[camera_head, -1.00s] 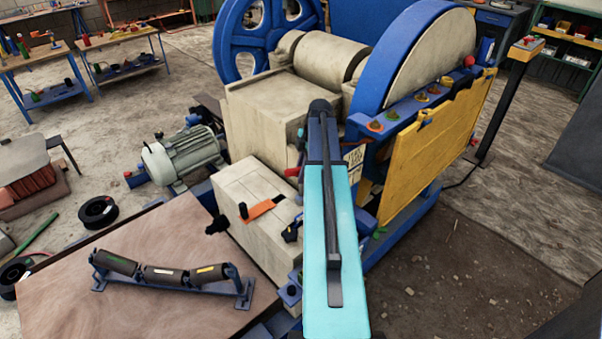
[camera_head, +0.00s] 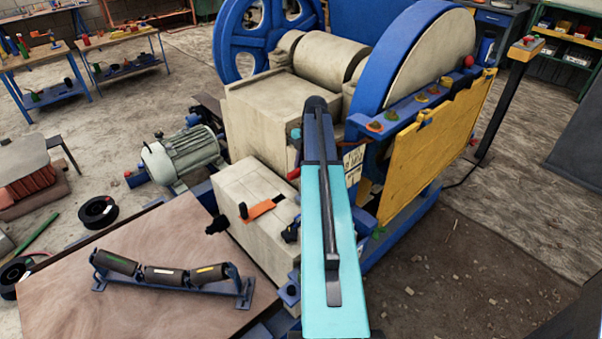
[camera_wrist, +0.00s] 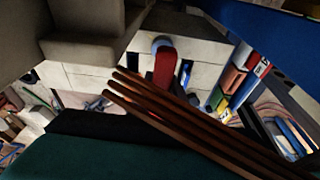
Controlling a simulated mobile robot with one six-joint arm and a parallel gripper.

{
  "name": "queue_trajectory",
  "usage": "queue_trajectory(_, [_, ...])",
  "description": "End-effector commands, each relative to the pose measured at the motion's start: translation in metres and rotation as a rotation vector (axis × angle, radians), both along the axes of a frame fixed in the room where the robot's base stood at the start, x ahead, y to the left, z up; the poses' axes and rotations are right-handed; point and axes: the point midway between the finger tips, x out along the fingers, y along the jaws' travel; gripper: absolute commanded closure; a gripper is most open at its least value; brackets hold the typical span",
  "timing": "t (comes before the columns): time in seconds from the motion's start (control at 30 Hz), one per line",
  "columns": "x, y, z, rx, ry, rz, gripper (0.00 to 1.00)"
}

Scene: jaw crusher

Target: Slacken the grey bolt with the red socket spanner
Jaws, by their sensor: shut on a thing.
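A red bar with a blue-grey round end, which looks like the red socket spanner (camera_wrist: 164,66), shows in the upper middle of the wrist view against pale blocks. Several brown rods, which look like my gripper (camera_wrist: 125,90), cross in front of its lower part. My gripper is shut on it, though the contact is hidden. In the head view my turquoise arm reaches over the crusher and hides the jaws. A small red part shows left of the arm's end. I cannot make out the grey bolt in either view.
The pale crusher body (camera_head: 262,105) and blue flywheel guard (camera_head: 385,65) stand close around my arm. A yellow panel (camera_head: 440,130) is at right. A pale block with an orange lever (camera_head: 262,208) is at left. A roller set (camera_head: 165,274) lies on a wooden board (camera_head: 60,310).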

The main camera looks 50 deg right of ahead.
Motion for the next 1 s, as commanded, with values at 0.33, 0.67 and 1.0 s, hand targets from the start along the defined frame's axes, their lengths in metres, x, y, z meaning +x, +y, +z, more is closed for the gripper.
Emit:
queue_trajectory(0.33, [0.0008, -0.001, -0.0007, -0.003, -0.001, 0.182, 1.0])
queue_trajectory(0.67, [0.0008, -0.0011, -0.0007, -0.003, -0.002, 0.189, 1.0])
queue_trajectory(1.0, [0.0016, -0.0014, -0.0002, -0.004, -0.002, 0.369, 1.0])
